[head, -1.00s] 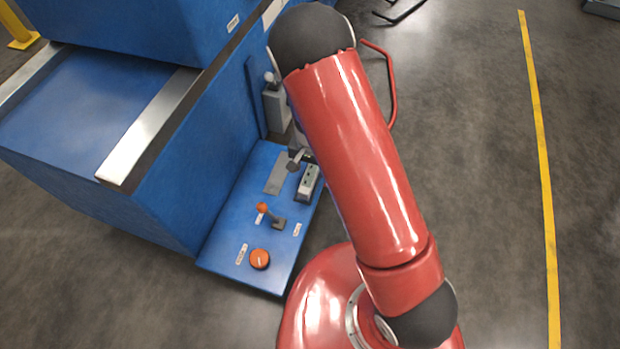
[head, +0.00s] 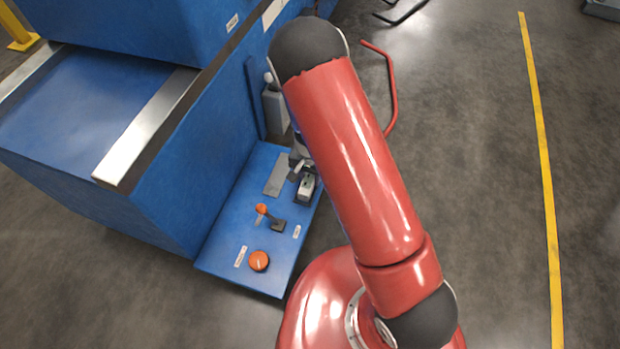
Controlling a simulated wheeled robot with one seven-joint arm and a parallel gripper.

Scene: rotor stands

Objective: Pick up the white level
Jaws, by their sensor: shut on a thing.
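I cannot tell from this view whether the level still touches the panel.
An orange-knobbed lever (head: 269,216) and an orange button (head: 258,261) sit on the blue panel (head: 225,250) nearer to me. A grey box with a white-knobbed lever (head: 275,105) stands behind. A large blue machine (head: 190,190) rises at left.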

